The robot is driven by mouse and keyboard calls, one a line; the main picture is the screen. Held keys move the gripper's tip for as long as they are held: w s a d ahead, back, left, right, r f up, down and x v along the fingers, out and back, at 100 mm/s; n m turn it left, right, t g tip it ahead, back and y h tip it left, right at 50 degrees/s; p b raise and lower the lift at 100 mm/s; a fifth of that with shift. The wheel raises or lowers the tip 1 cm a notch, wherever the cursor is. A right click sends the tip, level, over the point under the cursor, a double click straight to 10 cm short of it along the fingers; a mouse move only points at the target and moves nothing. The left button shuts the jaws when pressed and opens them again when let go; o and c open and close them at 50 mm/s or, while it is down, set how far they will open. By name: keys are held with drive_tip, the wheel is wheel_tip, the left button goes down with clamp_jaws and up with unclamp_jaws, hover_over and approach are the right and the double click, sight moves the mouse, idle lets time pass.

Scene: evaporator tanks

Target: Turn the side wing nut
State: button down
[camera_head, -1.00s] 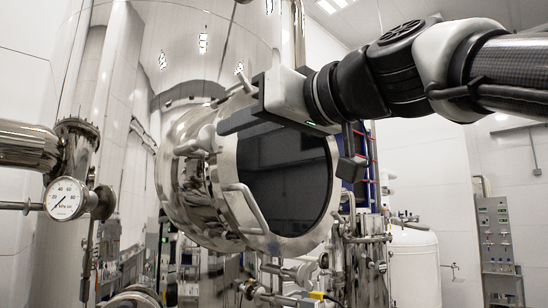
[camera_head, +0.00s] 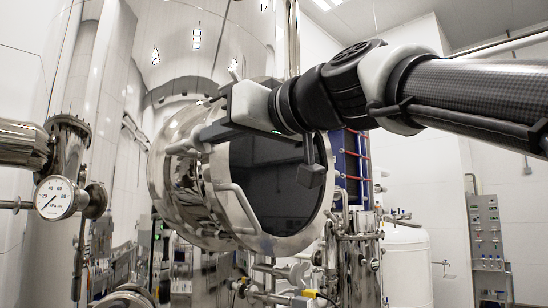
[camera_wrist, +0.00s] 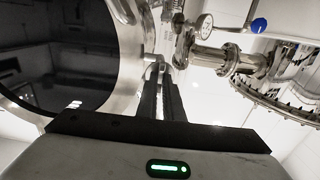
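The round steel hatch (camera_head: 228,185) with a dark glass window sits on the side of the large tank. A side wing nut (camera_head: 184,147) shows as a short metal piece on the left of the hatch rim. My gripper (camera_head: 206,133) reaches across the top of the hatch, with its fingertips close to that nut. In the wrist view the two dark fingers (camera_wrist: 160,70) run nearly parallel with a narrow gap. A small metal piece (camera_wrist: 153,57) lies at their tips, probably the nut. I cannot tell whether the fingers touch or grip it.
A curved handle (camera_head: 238,205) stands out from the hatch front below my gripper. A pressure gauge (camera_head: 55,197) and a pipe are at the left. Pipework and valves (camera_head: 355,240) stand below right. A control panel (camera_head: 487,240) is at the far right.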

drive_tip(key=shift+n+b, duration=1)
drive_tip(key=shift+n, duration=0.1)
drive_tip(key=shift+n+b, duration=0.8)
drive_tip(key=shift+n, duration=0.4)
drive_tip(key=shift+n+b, duration=0.7)
drive_tip(key=shift+n, duration=0.4)
